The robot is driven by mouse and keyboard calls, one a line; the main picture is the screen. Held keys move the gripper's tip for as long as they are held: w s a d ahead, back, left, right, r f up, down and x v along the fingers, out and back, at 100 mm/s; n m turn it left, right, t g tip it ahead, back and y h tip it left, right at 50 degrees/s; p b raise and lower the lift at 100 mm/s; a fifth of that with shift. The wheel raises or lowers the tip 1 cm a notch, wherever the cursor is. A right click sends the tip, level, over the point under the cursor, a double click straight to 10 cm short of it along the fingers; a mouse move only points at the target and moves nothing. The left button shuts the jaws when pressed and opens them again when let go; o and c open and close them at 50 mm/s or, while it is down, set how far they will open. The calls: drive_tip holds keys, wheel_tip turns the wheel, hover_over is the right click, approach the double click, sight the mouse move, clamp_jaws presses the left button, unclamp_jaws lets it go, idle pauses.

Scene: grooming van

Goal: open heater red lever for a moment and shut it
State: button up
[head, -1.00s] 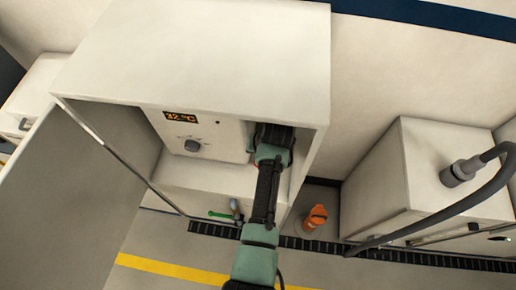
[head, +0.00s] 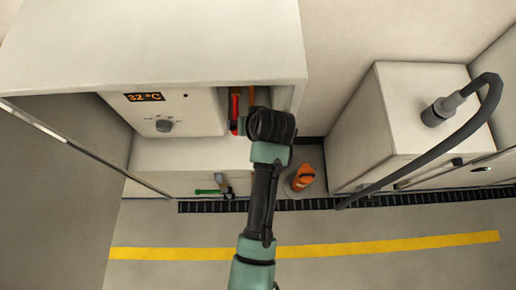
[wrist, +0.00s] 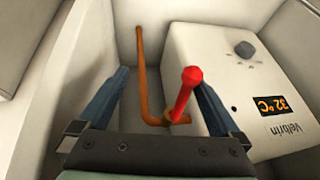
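The red lever (head: 235,112) is on a copper pipe (head: 250,97) inside the open cabinet, right of the white heater (head: 172,112). In the wrist view the lever (wrist: 186,92) sticks up toward the camera from a fitting on the pipe (wrist: 142,75). My gripper (wrist: 160,78) is open, its two dark blue fingers spread apart. The lever appears between them, nearer the right finger; I cannot tell whether they touch. In the head view my wrist hides the fingers and part of the pipe. The heater (wrist: 230,85) display reads 32 °C.
The cabinet door (head: 60,190) stands open at left. A green-handled valve (head: 208,191) shows below the heater. An orange object (head: 302,178) stands on the floor right of my arm. A white box (head: 385,125) with a grey hose (head: 440,160) stands at right.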

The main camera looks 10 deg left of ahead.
drive_tip(key=s+d, duration=0.1)
drive_tip(key=s, duration=0.1)
drive_tip(key=s+d+f+g, duration=0.1)
drive_tip(key=s, duration=0.1)
drive_tip(key=s+d+f+g, duration=0.1)
drive_tip(key=s+d, duration=0.1)
drive_tip(key=shift+f+h, duration=0.25)
drive_tip(key=shift+h, duration=0.15)
drive_tip(key=shift+s+d, duration=0.1)
drive_tip(key=shift+d, duration=0.2)
drive_tip(key=w+a+r+t, duration=0.1)
drive_tip(key=w+a+r+y, duration=0.1)
drive_tip(key=w, duration=0.1)
drive_tip(key=w+a+r+t, duration=0.1)
drive_tip(key=w, duration=0.1)
drive_tip(key=shift+r+t, duration=0.25)
drive_tip(key=shift+t, duration=0.05)
drive_tip(key=shift+c, duration=0.6)
drive_tip(key=s+d+r+p, duration=0.1)
drive_tip(key=d+r+p, duration=0.1)
drive_tip(key=r+p, duration=0.5)
drive_tip(key=s+d+r+p, duration=0.2)
drive_tip(key=r+p, duration=0.5)
drive_tip(key=r, duration=0.1)
drive_tip(key=shift+y, duration=0.3)
idle(0.8)
